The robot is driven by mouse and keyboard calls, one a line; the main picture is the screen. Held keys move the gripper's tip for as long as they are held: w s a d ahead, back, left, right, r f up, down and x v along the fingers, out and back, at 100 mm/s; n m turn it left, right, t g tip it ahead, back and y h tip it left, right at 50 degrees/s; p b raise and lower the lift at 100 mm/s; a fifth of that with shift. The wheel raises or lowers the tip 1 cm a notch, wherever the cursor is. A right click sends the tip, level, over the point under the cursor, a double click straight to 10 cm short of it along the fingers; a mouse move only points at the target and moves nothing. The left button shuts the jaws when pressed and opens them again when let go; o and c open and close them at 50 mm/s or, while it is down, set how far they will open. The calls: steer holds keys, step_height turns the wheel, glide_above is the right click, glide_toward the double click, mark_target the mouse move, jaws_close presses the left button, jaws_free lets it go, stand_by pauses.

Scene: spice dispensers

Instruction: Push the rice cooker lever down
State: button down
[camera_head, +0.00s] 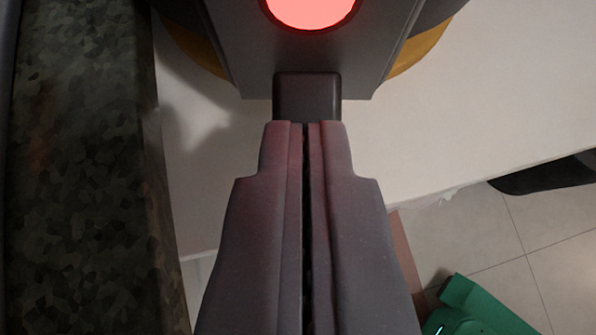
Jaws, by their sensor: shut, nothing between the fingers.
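The rice cooker (245,50) is at the top of the view, cut off by the frame edge. It has a dark grey front panel, a glowing red light (310,8) and yellow-orange parts showing on both sides. The dark, block-shaped lever (307,92) sticks out below the light at the panel's lower edge. My gripper (305,127) is shut and empty, with its fingertips in line with the lever. The tips overlap the lever's near end in the picture. I cannot tell whether they touch it or are above it.
The cooker stands on a white surface (440,125). A dark mottled slab (80,180) runs along the left side. At lower right are floor tiles (550,235), a green object (485,305) and a dark object (545,175) by the surface's edge.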

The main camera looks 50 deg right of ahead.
steer(key=shift+r, duration=0.2)
steer(key=shift+r, duration=0.65)
steer(key=s+a+f+b, duration=0.1)
steer(key=s+a+b, duration=0.3)
steer(key=s+a, duration=0.2)
steer(key=shift+s+a+f+b, duration=0.15)
steer(key=shift+a+f+b, duration=0.15)
steer(key=shift+a, duration=0.55)
